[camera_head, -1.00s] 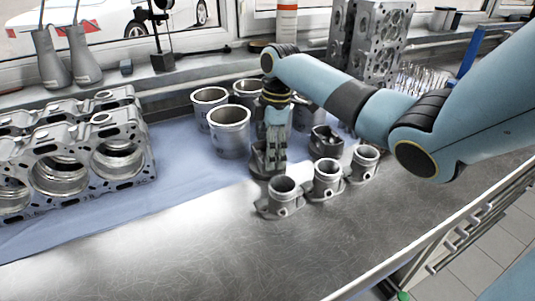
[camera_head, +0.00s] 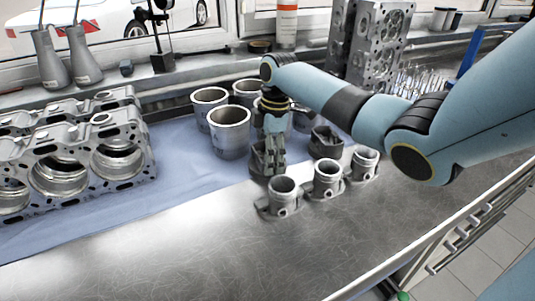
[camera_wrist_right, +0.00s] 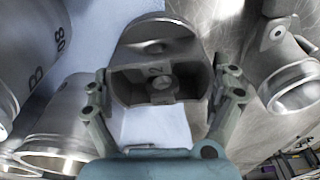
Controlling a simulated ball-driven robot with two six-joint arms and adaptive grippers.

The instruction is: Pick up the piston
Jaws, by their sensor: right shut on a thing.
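A grey metal piston (camera_head: 257,158) stands on the blue mat beside the cylinder liners. My right gripper (camera_head: 272,168) comes down over it from above and is shut on it. In the right wrist view the piston (camera_wrist_right: 155,48) sits between the two fingers of the right gripper (camera_wrist_right: 164,84), one finger at each side, with its hollow side and inner boss facing the camera. The gripper hides part of the piston in the head view. A second piston (camera_head: 326,143) stands to the right, apart from the gripper. My left gripper is not in view.
Several cylinder liners (camera_head: 229,134) stand behind and left of the gripper. Three small flanged housings (camera_head: 284,190) line up in front and to the right. The engine block (camera_head: 122,135) lies at left. The bare metal bench front (camera_head: 180,240) is clear.

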